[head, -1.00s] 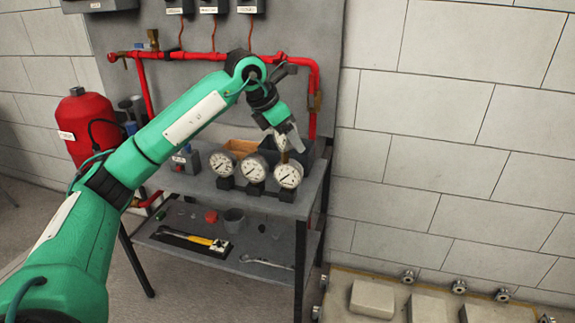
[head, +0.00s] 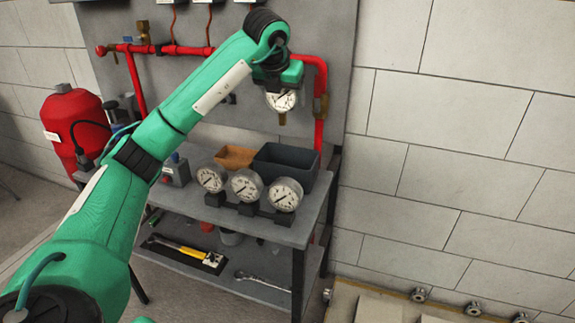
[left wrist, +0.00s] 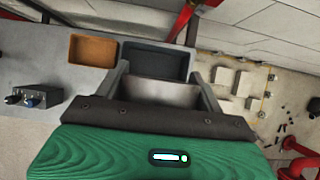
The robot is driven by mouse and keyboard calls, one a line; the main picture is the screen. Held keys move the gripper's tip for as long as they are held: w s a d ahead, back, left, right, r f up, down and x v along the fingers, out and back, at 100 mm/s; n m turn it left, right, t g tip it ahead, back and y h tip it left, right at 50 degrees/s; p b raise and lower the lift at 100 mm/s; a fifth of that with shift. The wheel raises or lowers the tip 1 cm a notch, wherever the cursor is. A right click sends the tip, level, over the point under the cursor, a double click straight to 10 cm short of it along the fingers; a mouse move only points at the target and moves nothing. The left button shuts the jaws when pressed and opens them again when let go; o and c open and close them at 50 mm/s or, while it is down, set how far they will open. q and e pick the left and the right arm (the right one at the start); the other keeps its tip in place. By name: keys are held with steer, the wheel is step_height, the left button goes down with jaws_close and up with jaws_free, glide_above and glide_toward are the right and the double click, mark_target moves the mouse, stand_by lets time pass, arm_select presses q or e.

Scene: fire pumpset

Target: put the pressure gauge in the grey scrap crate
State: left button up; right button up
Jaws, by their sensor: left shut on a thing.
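My left gripper (head: 283,88) is shut on a pressure gauge (head: 282,102) with a white round dial and a brass stem pointing down. It holds the gauge upright, in the air above the back of the bench, before the grey panel. The grey scrap crate (head: 283,172) is an open dark bin on the bench top, below the held gauge and apart from it. In the left wrist view the gauge (left wrist: 160,93) shows as a grey body between the fingers, and the crate (left wrist: 153,62) lies beyond them. The right gripper is not in view.
A brown bin (head: 235,157) stands left of the crate. Three more gauges (head: 246,185) stand along the bench's front edge. A red pipe (head: 321,95) runs down close on the right of the held gauge. A lower shelf (head: 215,275) holds tools.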

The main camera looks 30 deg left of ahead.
arm_select(q)
step_height(320, 180, down, 19)
steer(key=shift+s+r+b, duration=0.1)
steer(key=shift+r+b, duration=0.1)
steer(key=shift+b, duration=0.85)
steer(key=shift+f, duration=0.1)
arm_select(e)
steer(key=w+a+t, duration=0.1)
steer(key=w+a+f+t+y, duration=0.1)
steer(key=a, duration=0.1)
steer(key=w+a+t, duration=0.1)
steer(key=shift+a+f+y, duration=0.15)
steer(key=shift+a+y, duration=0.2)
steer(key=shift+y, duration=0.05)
arm_select(q)
steer(key=shift+f, duration=0.15)
steer(key=o, duration=1.1)
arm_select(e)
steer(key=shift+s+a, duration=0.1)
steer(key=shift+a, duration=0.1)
arm_select(q)
steer(key=shift+r, duration=0.2)
